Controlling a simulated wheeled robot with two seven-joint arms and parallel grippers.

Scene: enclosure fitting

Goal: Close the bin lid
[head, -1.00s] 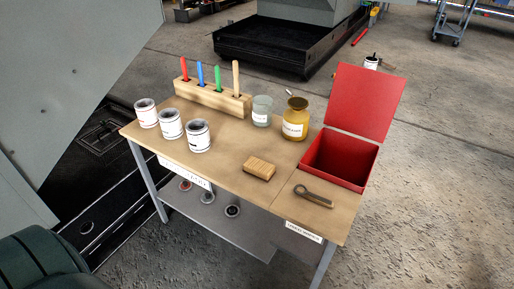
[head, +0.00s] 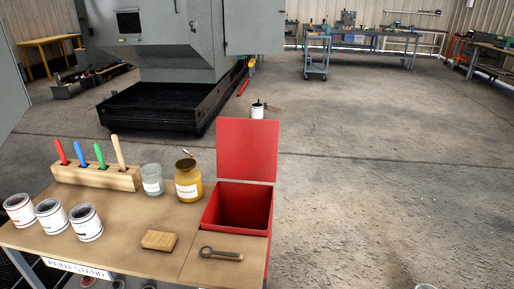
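A red bin (head: 237,207) sits at the right end of the wooden table. Its red lid (head: 247,149) stands upright at the back edge, so the bin is open, and its dark inside looks empty from here. Neither of my grippers shows in the head view.
The table (head: 121,233) also holds a wrench (head: 221,254) in front of the bin, a wooden block (head: 159,240), a yellow jar (head: 188,181), a glass (head: 152,180), a wooden rack (head: 98,177) with coloured sticks and white cans (head: 84,223).

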